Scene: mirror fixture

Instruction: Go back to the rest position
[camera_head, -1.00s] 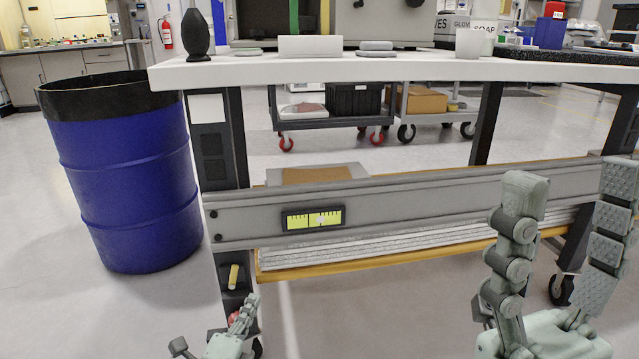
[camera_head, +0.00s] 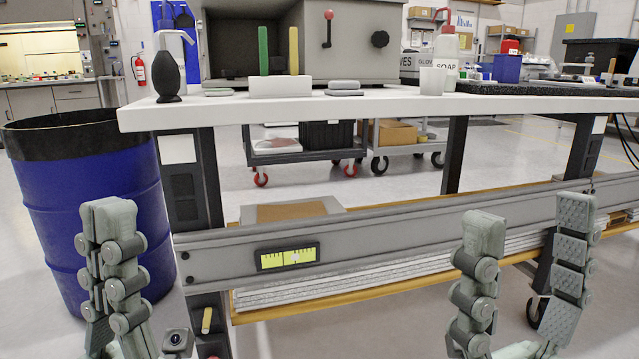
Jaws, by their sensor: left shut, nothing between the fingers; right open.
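My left gripper (camera_head: 112,225) stands upright at the lower left, with its fingers together and nothing between them. It appears in front of the blue drum. My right gripper (camera_head: 528,220) is at the lower right, with its fingers wide apart and empty. It appears in front of the workbench's grey lower beam (camera_head: 380,228). Both grippers point upward and appear below the white bench top (camera_head: 330,108). Neither visibly holds anything.
The blue drum (camera_head: 50,215) stands at the left beside the bench. A black blower bulb (camera_head: 168,75), a white block (camera_head: 280,87), a white cup (camera_head: 432,80) and a soap bottle (camera_head: 446,45) stand on the bench top. A grey cabinet (camera_head: 350,45) stands behind them.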

